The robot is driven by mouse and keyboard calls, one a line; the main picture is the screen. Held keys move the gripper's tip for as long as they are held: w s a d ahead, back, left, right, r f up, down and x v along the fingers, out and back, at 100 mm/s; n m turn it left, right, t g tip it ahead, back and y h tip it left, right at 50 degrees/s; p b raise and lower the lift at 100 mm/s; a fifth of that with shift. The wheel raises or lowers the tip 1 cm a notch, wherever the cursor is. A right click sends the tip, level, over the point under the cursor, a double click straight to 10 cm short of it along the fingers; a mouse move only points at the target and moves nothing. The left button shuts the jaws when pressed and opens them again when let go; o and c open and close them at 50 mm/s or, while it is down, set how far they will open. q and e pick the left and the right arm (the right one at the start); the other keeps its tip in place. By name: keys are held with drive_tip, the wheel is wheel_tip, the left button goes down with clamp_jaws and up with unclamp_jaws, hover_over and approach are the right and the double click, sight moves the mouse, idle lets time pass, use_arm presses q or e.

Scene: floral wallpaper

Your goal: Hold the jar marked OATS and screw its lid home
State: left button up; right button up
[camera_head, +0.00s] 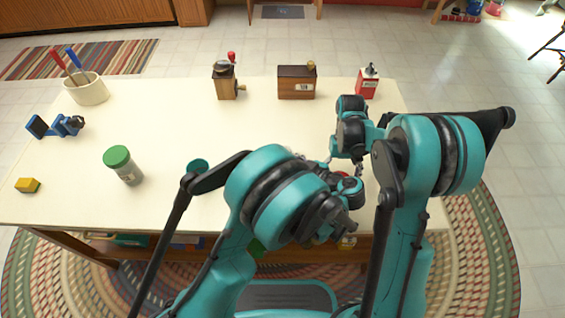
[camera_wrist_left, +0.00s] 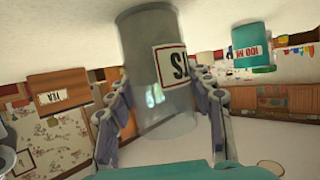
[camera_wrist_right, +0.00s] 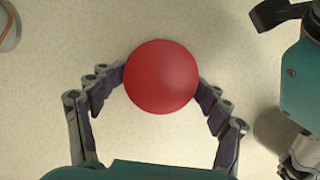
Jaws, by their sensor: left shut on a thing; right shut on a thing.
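The jar (camera_wrist_left: 150,60) is a grey see-through cylinder in the left wrist view. My left gripper (camera_wrist_left: 168,92) is shut on the jar, one finger on each side. In the right wrist view the round red lid (camera_wrist_right: 161,76) is seen from above, and my right gripper (camera_wrist_right: 160,88) is shut on its sides. The lid hides what is under it, so I cannot tell how it sits on the jar. In the head view my arms hide most of both.
A teal cup (camera_head: 197,166) and a green-lidded jar (camera_head: 123,166) stand to the left. A wooden box (camera_head: 297,84), a grinder (camera_head: 225,84) and a red box (camera_head: 367,84) stand along the back. A utensil crock (camera_head: 88,92) is far left. The table's middle is clear.

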drive_tip(key=shift+w+a+f, duration=0.1)
drive_tip(key=shift+w, duration=0.1)
idle(0.3)
drive_tip(key=w+a+r+m, duration=0.1)
drive_tip(key=w+r, duration=0.1)
drive_tip(key=w+a+r+m, duration=0.1)
drive_tip(key=a+r, duration=0.1)
drive_tip(key=shift+w+a+y, duration=0.3)
drive_tip(key=shift+w+y, duration=0.05)
drive_tip(key=shift+y, duration=0.05)
drive_tip(key=shift+c, duration=1.3)
drive_tip(key=a+r+m+t+y, duration=0.2)
drive_tip(key=a+r+m, duration=0.8)
drive_tip(key=a+r, duration=0.3)
drive_tip(key=shift+s+a+y, duration=0.25)
drive_tip(key=shift+a+y, duration=0.05)
drive_tip(key=shift+r, duration=0.1)
drive_tip(key=shift+d+f, duration=0.15)
drive_tip(key=shift+f, duration=1.65)
